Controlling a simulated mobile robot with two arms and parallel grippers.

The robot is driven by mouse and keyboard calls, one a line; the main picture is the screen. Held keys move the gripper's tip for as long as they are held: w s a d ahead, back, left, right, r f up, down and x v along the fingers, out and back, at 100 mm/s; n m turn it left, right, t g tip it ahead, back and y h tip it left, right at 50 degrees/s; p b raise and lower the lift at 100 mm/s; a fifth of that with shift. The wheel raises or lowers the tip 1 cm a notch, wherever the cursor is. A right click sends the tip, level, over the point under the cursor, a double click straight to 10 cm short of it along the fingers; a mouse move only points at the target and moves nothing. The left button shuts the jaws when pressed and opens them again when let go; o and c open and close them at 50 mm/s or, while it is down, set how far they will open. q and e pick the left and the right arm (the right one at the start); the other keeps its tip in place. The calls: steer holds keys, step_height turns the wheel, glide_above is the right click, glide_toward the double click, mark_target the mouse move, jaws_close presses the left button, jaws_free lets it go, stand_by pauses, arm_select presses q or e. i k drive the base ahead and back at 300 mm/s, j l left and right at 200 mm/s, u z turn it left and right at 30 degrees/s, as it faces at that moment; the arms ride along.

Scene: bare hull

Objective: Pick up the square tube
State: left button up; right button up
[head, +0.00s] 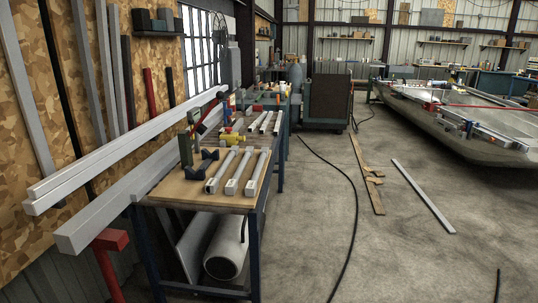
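Several light-grey tubes could be the square tube; I cannot tell which one is meant. A long, straight light-grey bar (423,195) lies alone on the concrete floor right of centre. Three short pale square tubes (235,173) lie side by side on the wooden top of the near workbench (172,190), with open ends facing me. More short pale tubes (265,122) lie further back on the bench. Large long grey tubes (130,153) rest on a red stand at the left. Neither of my grippers is in view.
A black cable (353,190) runs along the floor between bench and bar. Flat brown boards (367,175) lie left of the bar. A boat hull (450,125) stands at the right. A large pipe (226,249) lies under the bench. The floor at front right is mostly clear.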

mark_target(277, 129)
steer(key=i+l+z, duration=0.35)
steer(key=i, duration=0.2)
steer(key=i+l+z, duration=0.1)
steer(key=i+z, duration=0.3)
steer(key=i, duration=0.2)
steer(key=i+z, duration=0.35)
steer(key=i, duration=0.25)
steer(key=i+j+u, duration=0.1)
steer(key=i+u, duration=0.2)
steer(key=i, duration=0.25)
steer(key=i+u, duration=0.3)
steer(key=i, duration=0.25)
steer(key=i+l+u, duration=0.3)
steer(key=i, duration=0.2)
steer(key=i+l+u, duration=0.3)
steer(key=i, duration=0.25)
steer(key=i+j+u, duration=0.55)
steer(key=i, duration=0.25)
steer(key=l, duration=0.1)
